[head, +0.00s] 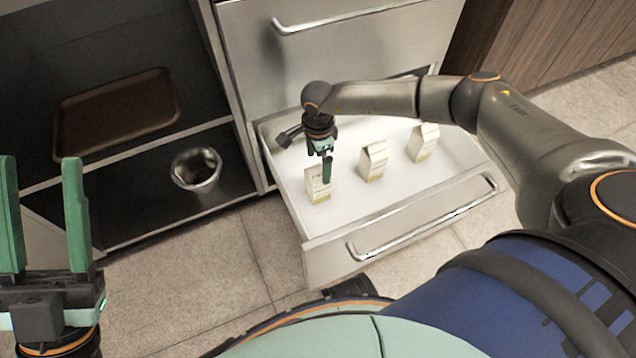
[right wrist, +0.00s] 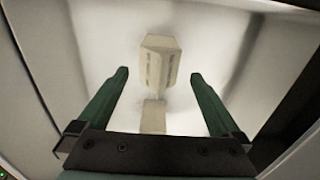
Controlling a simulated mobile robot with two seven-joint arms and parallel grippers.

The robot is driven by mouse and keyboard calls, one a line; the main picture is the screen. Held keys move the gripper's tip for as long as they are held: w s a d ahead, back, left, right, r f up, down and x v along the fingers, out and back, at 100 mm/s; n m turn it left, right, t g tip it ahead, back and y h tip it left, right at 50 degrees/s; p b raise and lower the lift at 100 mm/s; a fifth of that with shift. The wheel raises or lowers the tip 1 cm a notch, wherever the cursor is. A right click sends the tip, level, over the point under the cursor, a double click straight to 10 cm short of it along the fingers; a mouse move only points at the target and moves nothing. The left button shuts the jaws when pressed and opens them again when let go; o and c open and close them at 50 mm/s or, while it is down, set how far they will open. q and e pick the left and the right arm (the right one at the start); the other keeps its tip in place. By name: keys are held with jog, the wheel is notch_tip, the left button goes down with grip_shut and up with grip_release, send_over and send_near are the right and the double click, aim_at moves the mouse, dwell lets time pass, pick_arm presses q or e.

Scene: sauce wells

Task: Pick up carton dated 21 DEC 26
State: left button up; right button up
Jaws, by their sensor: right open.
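Three small cream cartons stand upright in the open white drawer (head: 395,212): a left carton (head: 318,188), a middle carton (head: 374,161) and a right carton (head: 423,142). Their printed dates are too small to read. My right gripper (head: 325,170) points down over the left carton, open, and partly covers it. In the right wrist view, one carton (right wrist: 159,62) shows ahead between and beyond the open fingers (right wrist: 158,82), not touching them. A second pale shape (right wrist: 153,116) shows lower, just above the gripper body. My left gripper (head: 42,215) is open and empty at the left edge.
The drawer has a metal front handle (head: 425,222), and a closed drawer front (head: 335,50) is above it. On the open shelves at left are a brown tray (head: 118,112) and a metal container (head: 196,169). Tiled floor lies in front.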

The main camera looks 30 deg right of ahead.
aim_at(318, 180)
notch_tip(318, 180, down, 4)
jog(key=shift+f+b, duration=0.2)
jog(key=shift+b, duration=0.75)
jog(key=shift+r, duration=0.1)
jog(key=shift+s, duration=0.1)
grip_shut()
